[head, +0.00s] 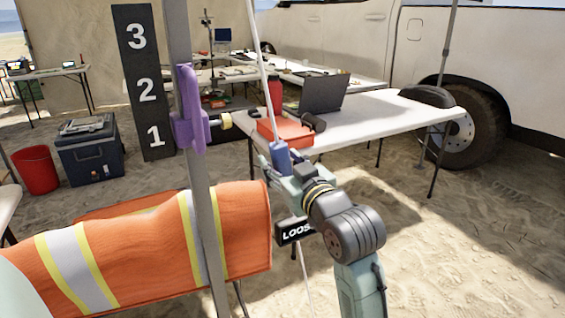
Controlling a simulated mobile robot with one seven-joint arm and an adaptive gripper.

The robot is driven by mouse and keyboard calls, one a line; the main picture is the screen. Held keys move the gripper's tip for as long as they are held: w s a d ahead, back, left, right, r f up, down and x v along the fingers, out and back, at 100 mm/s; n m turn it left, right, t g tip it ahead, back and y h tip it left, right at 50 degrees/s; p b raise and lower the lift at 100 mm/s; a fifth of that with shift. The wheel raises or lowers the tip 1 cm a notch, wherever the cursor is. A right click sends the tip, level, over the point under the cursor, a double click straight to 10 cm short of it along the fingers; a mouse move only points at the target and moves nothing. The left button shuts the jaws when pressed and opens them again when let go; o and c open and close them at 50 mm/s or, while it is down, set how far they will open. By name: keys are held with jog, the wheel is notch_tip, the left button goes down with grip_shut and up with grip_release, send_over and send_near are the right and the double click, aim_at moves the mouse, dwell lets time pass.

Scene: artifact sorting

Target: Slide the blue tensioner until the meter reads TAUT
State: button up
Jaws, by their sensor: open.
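The blue tensioner (280,156) sits on a thin pale guy line (258,50) that runs down from the top of the head view. The black meter (291,231) hangs lower along the line; its white letters read "LOOS", with the right end hidden behind my arm. My gripper (284,172) is at the tensioner, just below and beside it in the picture. The gripper is open; its fingers are small and partly hidden, so I cannot tell whether they touch the tensioner or stand around it.
A grey pole (203,220) with a purple clamp (188,112) stands left of the line. An orange striped roll (150,240) lies across the lower left. Behind are a number board (146,60), a white table (375,118) with a laptop (325,93), a cooler (90,150) and a red bucket (36,170).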

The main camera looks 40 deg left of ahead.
jog(key=shift+c, duration=0.5)
grip_shut()
